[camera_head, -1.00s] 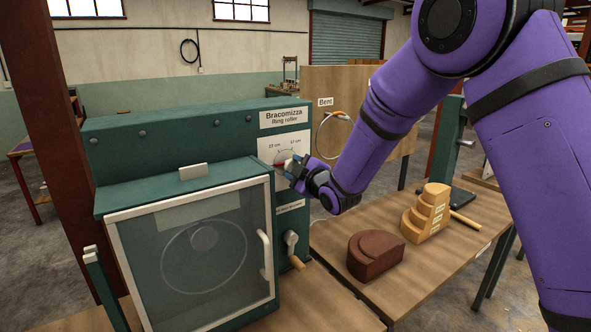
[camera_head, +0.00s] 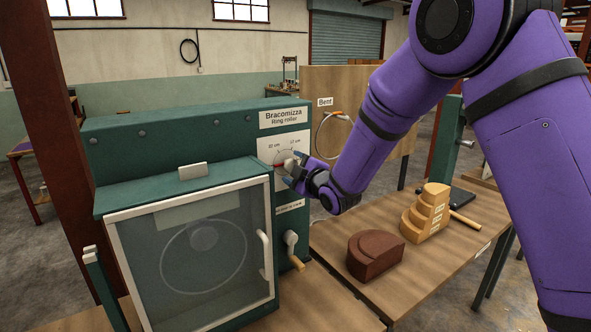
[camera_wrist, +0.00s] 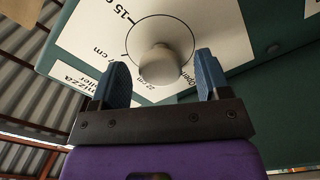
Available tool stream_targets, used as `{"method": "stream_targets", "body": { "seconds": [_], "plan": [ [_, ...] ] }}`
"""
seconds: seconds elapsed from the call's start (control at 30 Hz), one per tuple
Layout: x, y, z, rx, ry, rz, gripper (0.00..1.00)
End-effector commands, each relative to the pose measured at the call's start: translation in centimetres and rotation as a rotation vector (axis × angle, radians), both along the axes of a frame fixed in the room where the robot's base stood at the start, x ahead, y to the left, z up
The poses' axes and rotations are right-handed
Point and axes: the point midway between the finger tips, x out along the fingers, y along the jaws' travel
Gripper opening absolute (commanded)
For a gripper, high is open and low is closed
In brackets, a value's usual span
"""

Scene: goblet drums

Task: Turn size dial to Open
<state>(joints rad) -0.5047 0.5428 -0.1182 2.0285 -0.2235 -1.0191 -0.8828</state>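The size dial is a pale round knob (camera_wrist: 160,65) on a white scale plate (camera_wrist: 85,35) marked in cm. The word "Open" shows beside the knob at its lower right in the wrist view, near a "22 cm" mark. In the head view the knob (camera_head: 290,164) sits on the front of the green ring roller (camera_head: 190,132), with a red patch at its left. My gripper (camera_wrist: 160,75) is open, its two blue fingers on either side of the knob in the wrist view with gaps visible. It also shows in the head view (camera_head: 293,179), just below the knob. Which way the knob points is unclear.
A glazed door (camera_head: 200,250) with a white handle is below left of the dial. A crank (camera_head: 292,248) sits below my gripper. A brown block (camera_head: 375,255) and a stepped wooden block (camera_head: 428,212) stand on the table at right.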

Motion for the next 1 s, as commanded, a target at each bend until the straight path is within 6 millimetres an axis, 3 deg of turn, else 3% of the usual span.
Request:
{"method": "stream_targets", "body": {
  "seconds": [0.27, 0.7, 1.0],
  "plan": [
    [-0.9, -0.6, 0.1, 0.0, -0.001, 0.0, 0.7],
    [-7.2, -4.9, 0.0, 0.001, 0.001, -0.001, 0.7],
    [-9.0, -6.1, 0.0, 0.0, 0.0, 0.0, 0.7]
  ]
}}
